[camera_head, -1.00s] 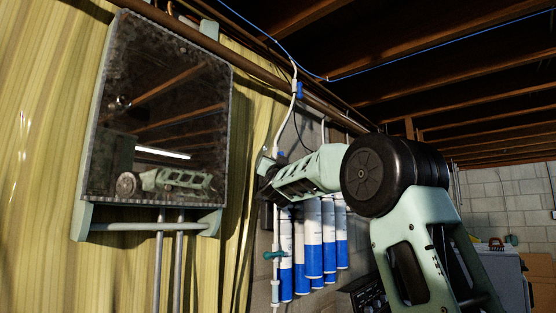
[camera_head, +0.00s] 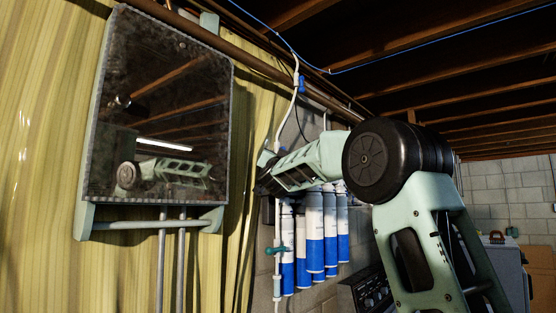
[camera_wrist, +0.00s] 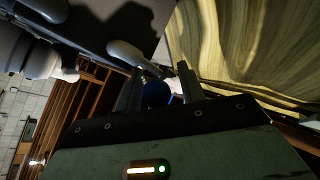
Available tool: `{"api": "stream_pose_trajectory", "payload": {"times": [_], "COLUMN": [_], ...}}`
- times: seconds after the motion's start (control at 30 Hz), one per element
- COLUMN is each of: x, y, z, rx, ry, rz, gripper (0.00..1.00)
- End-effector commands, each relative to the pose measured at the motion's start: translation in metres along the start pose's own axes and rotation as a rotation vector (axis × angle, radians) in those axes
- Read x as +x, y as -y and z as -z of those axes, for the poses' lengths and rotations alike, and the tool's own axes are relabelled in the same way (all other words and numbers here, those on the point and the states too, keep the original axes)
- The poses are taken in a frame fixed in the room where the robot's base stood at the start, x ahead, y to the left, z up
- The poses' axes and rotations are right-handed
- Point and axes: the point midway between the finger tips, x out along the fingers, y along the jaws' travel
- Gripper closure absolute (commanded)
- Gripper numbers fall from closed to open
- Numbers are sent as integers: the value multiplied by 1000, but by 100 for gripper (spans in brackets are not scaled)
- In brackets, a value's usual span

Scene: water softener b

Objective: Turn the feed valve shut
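A blue fitting (camera_head: 301,84) sits on the white pipe (camera_head: 294,106) above the filter bank. A teal valve handle (camera_head: 277,250) sits on the vertical white pipe at the left of the filters. I cannot tell which of these is the feed valve. My gripper (camera_head: 263,168) is at the wall end of my arm, left of the upper white pipe and above the teal handle. In the wrist view my gripper (camera_wrist: 159,86) has its two fingers apart. A dark blue round thing (camera_wrist: 155,94) shows between them; no grip on it is visible.
Several blue-and-white filter cylinders (camera_head: 315,232) hang just below my arm. A brown pipe (camera_head: 250,62) runs along the wall above.

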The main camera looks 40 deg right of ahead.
Motion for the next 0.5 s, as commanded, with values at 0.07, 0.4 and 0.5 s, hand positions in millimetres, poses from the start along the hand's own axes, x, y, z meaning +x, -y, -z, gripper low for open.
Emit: {"api": "stream_pose_trajectory", "payload": {"times": [0.07, 0.4, 0.5], "x": [0, -44, -68], "y": [0, -1, -1], "z": [0, -3, -3], "rx": [0, 1, 2], "ry": [0, 0, 0], "rz": [0, 2, 3], "gripper": [61, 61, 61]}}
